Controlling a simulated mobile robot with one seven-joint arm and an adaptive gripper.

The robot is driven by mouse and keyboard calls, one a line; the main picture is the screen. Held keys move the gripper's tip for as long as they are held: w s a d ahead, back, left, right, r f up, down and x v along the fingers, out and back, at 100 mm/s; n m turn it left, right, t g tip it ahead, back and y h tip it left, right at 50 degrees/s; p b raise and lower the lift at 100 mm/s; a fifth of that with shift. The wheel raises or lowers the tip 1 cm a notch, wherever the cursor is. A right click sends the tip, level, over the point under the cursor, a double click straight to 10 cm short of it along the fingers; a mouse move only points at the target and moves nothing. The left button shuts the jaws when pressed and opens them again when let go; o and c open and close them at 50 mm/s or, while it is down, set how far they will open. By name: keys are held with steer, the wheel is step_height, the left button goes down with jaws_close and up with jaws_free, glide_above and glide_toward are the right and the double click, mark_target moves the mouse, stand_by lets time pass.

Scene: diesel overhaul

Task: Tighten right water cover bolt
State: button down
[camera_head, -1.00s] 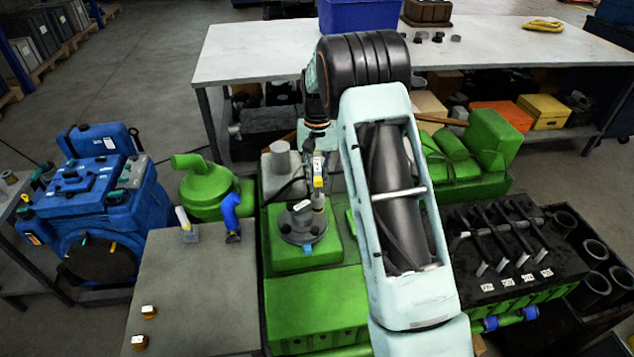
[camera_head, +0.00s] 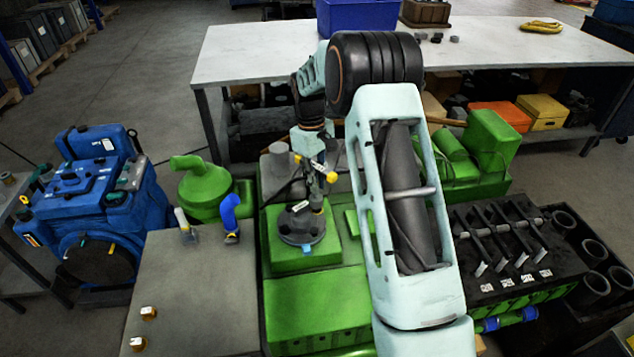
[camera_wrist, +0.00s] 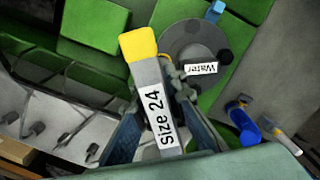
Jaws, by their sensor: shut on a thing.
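My gripper (camera_head: 316,160) is shut on a grey tool with yellow ends (camera_head: 331,178), above the green engine block. In the wrist view the tool (camera_wrist: 155,95) carries a "Size 24" label and lies between the fingers (camera_wrist: 170,118). The dark round water cover (camera_head: 297,232) sits on the green block; in the wrist view it (camera_wrist: 190,38) bears a "Water" label. The tool's lower part reaches down to the cover's right side in the head view. It hides the right bolt, so I cannot tell how well it seats there.
A black rack of rocker parts (camera_head: 510,240) is at the right. A long white workbench (camera_head: 260,50) stands behind.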

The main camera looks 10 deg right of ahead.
steer(key=n, duration=0.4)
steer(key=shift+d, duration=0.1)
steer(key=n, duration=0.3)
steer(key=shift+w+n+t+p, duration=0.1)
steer(key=shift+n+t+p, duration=0.2)
steer(key=shift+n+p, duration=0.1)
steer(key=n, duration=0.3)
steer(key=shift+d+n+p, duration=0.15)
steer(key=shift+n+p, duration=0.2)
steer(key=shift+n, duration=0.05)
steer(key=n+p, duration=0.1)
steer(key=n, duration=0.2)
steer(key=shift+w+r+n+t, duration=0.1)
steer(key=shift+n+t, duration=0.3)
steer(key=shift+n+p, duration=0.3)
steer(key=shift+n, duration=0.2)
steer(key=shift+f, duration=0.25)
